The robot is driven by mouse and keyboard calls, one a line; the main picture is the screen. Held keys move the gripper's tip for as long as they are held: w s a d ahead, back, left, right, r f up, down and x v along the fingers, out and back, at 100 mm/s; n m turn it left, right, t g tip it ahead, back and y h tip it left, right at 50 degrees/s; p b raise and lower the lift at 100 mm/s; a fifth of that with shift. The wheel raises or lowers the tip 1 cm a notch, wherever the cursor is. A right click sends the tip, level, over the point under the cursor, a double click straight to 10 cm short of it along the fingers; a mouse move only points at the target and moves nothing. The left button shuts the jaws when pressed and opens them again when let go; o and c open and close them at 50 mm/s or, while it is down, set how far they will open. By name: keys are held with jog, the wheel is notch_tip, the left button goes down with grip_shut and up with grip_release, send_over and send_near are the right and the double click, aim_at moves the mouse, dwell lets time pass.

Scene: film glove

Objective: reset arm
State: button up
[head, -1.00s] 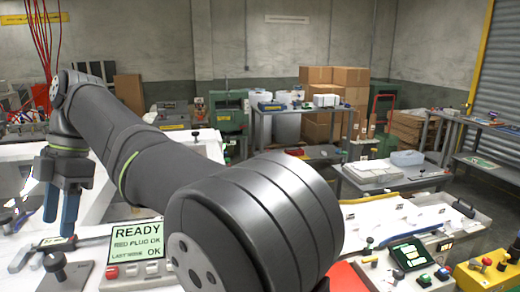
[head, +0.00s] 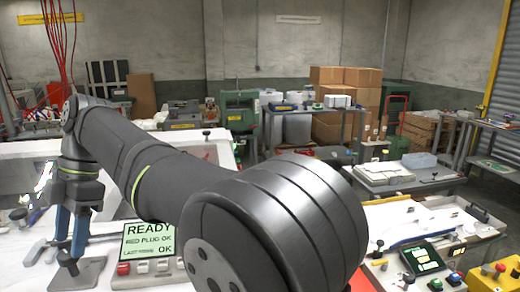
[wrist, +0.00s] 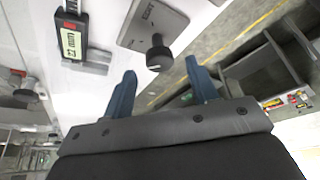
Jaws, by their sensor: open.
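My gripper (head: 70,240) is at the left in the head view, pointing down over the white bench. Its two blue fingers are apart with nothing between them; they also show in the wrist view (wrist: 158,82). A grey plate with a dark knob (wrist: 157,52) lies just beyond the fingertips in the wrist view; in the head view the plate (head: 82,272) is beside and below the fingers. A digital caliper (wrist: 75,40) lies to the left of the plate in the wrist view.
A display box reading READY (head: 150,245) stands right of my gripper. At the right are a white tray (head: 430,225) and a yellow button box (head: 495,278). In the wrist view, the bench edge runs close to the plate, with floor (wrist: 225,45) beyond.

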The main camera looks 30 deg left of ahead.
aim_at(71, 264)
jog(key=shift+x, duration=1.1)
jog(key=shift+f+m, duration=0.1)
jog(key=shift+m, duration=0.2)
jog(key=m, duration=0.1)
jog(key=m+y, duration=0.1)
jog(key=m, duration=0.1)
jog(key=shift+d+m+y, duration=0.2)
jog(key=shift+m+y, duration=0.1)
jog(key=m, duration=0.2)
jog(key=m+t+y, duration=0.1)
jog(key=m, duration=0.1)
jog(key=shift+s+d+m+y, duration=0.1)
jog(key=shift+m+y, duration=0.2)
jog(key=shift+m, duration=0.1)
jog(key=m+t, duration=0.1)
jog(key=m, duration=0.3)
jog(key=shift+s+d+t+y, duration=0.1)
jog(key=shift+s+t+y, duration=0.05)
jog(key=shift+t+y, duration=0.25)
jog(key=shift+s+m+t, duration=0.15)
jog(key=shift+m+t, duration=0.75)
jog(key=shift+m, duration=1.6)
jog(key=shift+y, duration=0.3)
